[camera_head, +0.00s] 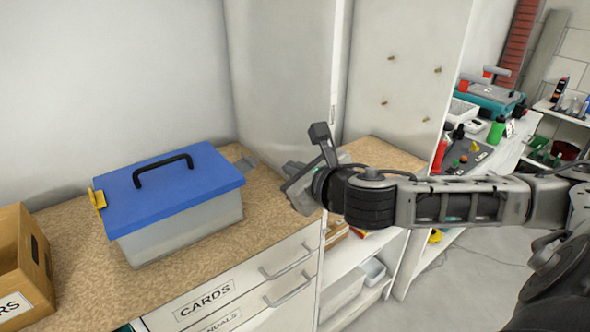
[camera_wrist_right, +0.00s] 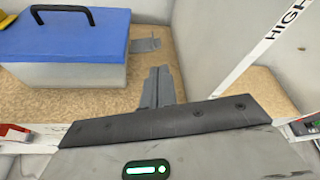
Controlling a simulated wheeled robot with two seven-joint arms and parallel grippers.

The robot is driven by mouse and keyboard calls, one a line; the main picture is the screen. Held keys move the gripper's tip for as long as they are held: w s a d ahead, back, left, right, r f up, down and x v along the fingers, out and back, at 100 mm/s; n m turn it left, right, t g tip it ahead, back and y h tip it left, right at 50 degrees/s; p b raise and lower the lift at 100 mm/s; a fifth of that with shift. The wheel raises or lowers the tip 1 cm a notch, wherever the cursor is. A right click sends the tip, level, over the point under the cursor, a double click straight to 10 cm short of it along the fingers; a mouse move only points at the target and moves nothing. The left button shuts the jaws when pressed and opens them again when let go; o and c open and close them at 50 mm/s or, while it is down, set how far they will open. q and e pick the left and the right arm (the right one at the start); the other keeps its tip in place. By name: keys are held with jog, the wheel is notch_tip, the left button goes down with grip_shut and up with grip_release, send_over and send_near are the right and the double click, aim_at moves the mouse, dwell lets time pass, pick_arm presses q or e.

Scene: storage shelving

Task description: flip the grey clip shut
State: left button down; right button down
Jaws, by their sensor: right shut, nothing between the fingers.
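A clear box (camera_head: 185,228) with a blue lid (camera_head: 165,190) and a black handle stands on the brown worktop. The grey clip (camera_head: 247,163) sticks outward from the lid's right end, roughly flat rather than down against the box wall. It also shows in the right wrist view (camera_wrist_right: 147,44). My right gripper (camera_head: 287,172) is to the right of the box, apart from the clip. In the wrist view its fingers (camera_wrist_right: 158,84) are together and empty, nearer the camera than the clip. My left gripper is not in view.
A yellow clip (camera_head: 98,198) is at the lid's left end. A cardboard bin (camera_head: 22,265) stands at the far left. A tall white cabinet panel (camera_head: 285,75) rises behind my right gripper. Worktop (camera_head: 262,205) is bare between box and gripper.

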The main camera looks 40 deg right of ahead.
dwell(0.3)
jog(key=s+a+f+m+g+y, duration=0.1)
jog(key=a+f+m, duration=0.1)
jog(key=f+m, duration=0.3)
jog(key=s+a+f+m+y, duration=0.1)
jog(key=a+f+m, duration=0.2)
jog(key=f+m, duration=0.2)
jog(key=s+a+f+m+g+y, duration=0.1)
jog(key=a+f+m, duration=0.2)
jog(key=f, duration=0.3)
jog(key=shift+s+a+m+g+y, duration=0.1)
jog(key=shift+a+m+g+y, duration=0.2)
jog(key=shift+m, duration=0.6)
jog(key=s+a+f+m+g, duration=0.1)
jog(key=s+a+f+m, duration=0.2)
jog(key=s+f+m, duration=0.3)
jog(key=s+a+f+m, duration=0.3)
jog(key=s+f+m, duration=0.4)
jog(key=m, duration=0.8)
notch_tip(320, 180, down, 2)
jog(key=shift+a+m+g+y, duration=0.25)
jog(key=shift+m+g+y, duration=0.05)
jog(key=shift+m+g, duration=0.1)
